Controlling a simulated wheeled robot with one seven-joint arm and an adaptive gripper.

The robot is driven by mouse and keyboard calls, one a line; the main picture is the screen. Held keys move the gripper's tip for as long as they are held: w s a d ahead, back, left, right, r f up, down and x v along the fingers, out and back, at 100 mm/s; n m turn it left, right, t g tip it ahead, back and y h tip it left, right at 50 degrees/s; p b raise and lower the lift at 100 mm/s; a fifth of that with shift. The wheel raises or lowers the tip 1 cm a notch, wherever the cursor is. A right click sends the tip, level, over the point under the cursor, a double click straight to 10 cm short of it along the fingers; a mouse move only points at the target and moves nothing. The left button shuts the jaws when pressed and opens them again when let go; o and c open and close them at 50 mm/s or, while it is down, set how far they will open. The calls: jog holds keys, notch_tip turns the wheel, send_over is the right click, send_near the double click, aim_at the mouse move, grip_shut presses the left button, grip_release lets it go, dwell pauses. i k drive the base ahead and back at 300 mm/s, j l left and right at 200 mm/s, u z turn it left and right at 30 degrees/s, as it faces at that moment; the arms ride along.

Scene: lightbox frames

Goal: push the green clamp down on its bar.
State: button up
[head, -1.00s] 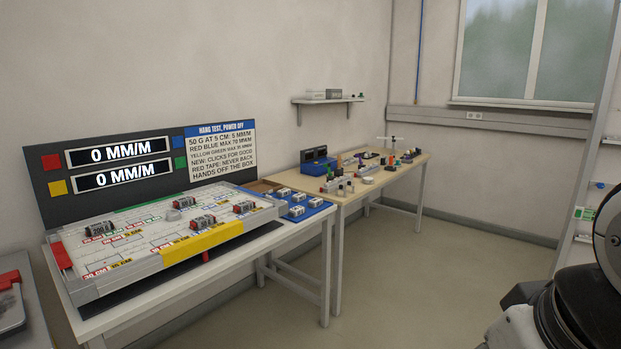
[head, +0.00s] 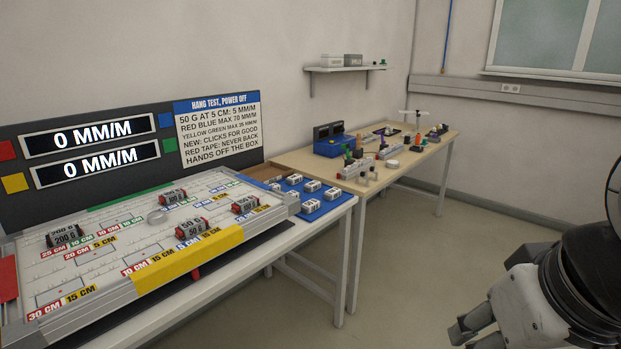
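A long green strip (head: 132,193) runs along the back edge of the white-topped box (head: 110,262), below the display panel. It looks like the green clamp, but it is small and I cannot tell whether it sits raised or pressed down. The yellow clamp (head: 188,262) covers the front edge, and a red one (head: 8,279) is at the left edge. My gripper (head: 468,328) is at the lower right, over the floor, well apart from the box and touching nothing visible. Its grey fingers show only partly, so their opening is unclear.
Several weights, one of them a 200 G block (head: 65,236), stand on the box top. The display panel (head: 95,148) rises behind, reading 0 MM/M twice. A blue tray (head: 338,203) with small blocks sits to the right, then a wooden table (head: 300,158). Floor between the table and my arm is clear.

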aim_at(347, 146)
jog(key=i+l+z, duration=0.1)
jog(key=i+z, duration=0.2)
jog(key=i, duration=0.3)
jog(key=i+j+z, duration=0.1)
jog(key=i+z, duration=0.25)
jog(key=i, duration=0.25)
jog(key=i+j+z, duration=0.3)
jog(key=i, duration=0.3)
jog(key=i+l+u, duration=0.1)
jog(key=i, duration=0.25)
jog(key=i+l+u, duration=0.1)
jog(key=i, duration=0.25)
jog(key=i+j+u, duration=0.1)
jog(key=i+u, duration=0.15)
jog(key=u, duration=0.15)
jog(key=i+u, duration=0.2)
jog(key=u, duration=0.2)
jog(key=i+u, duration=0.25)
jog(key=u, duration=0.15)
jog(key=i+u, duration=0.4)
jog(key=k+l, duration=0.05)
